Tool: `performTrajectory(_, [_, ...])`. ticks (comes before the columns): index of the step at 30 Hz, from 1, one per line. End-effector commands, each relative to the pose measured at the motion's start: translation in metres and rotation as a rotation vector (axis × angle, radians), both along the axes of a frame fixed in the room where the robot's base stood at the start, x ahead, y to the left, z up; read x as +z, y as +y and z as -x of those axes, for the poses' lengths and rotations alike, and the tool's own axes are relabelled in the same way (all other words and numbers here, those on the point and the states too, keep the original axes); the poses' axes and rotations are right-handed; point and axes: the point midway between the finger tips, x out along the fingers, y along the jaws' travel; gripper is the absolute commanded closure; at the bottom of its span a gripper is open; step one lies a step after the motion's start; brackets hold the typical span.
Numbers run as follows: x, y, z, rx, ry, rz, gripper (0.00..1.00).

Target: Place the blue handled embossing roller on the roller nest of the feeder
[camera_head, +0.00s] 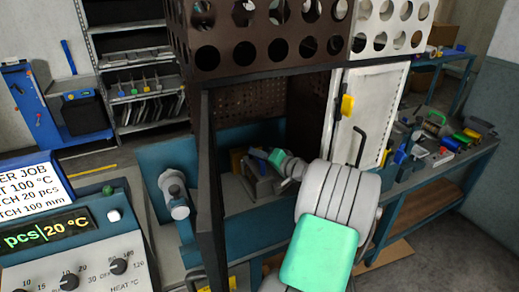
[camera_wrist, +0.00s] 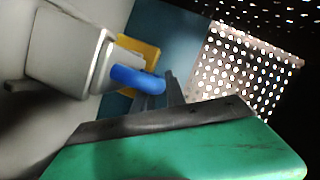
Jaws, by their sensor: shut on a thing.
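A blue handle (camera_wrist: 135,78), which looks like that of the embossing roller, shows in the wrist view beside a pale grey block (camera_wrist: 75,45). My gripper (camera_wrist: 168,88) has its dark fingers at the free end of the handle and is shut on it. In the head view my gripper (camera_head: 262,154) reaches into the guarded machine, just above a grey bracket-like fixture (camera_head: 262,187), probably the feeder's roller nest. The roller is too small and covered to make out there. I cannot tell whether the grey block is part of the roller or of the fixture.
A dark door-frame post (camera_head: 207,185) stands left of my arm. A white panel (camera_head: 372,115) with a yellow latch (camera_head: 347,105) stands right. Perforated guard sheets (camera_head: 265,45) lie above. A control panel (camera_head: 75,255) is at lower left, a cluttered bench (camera_head: 430,170) at right.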

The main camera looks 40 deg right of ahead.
Motion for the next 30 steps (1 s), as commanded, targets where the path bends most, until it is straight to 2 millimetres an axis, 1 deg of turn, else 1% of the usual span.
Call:
performTrajectory(1, [0.004,-0.001,0.000,0.000,-0.006,0.005,1.00])
performTrajectory(6, [0.001,-0.001,0.000,0.000,-0.006,0.005,1.00])
performTrajectory(7, [-0.002,0.000,0.000,-0.001,0.001,0.000,0.81])
performTrajectory(14, [-0.001,0.000,0.000,-0.001,0.001,-0.001,0.63])
performTrajectory(23, [0.001,-0.001,0.002,-0.001,0.001,-0.001,0.62])
performTrajectory(26, [0.002,-0.003,0.015,-0.005,0.002,-0.001,0.62])
performTrajectory(29, [0.007,-0.004,0.038,-0.006,0.001,0.000,0.62])
performTrajectory(30, [0.009,-0.004,0.048,-0.007,0.000,0.000,0.62])
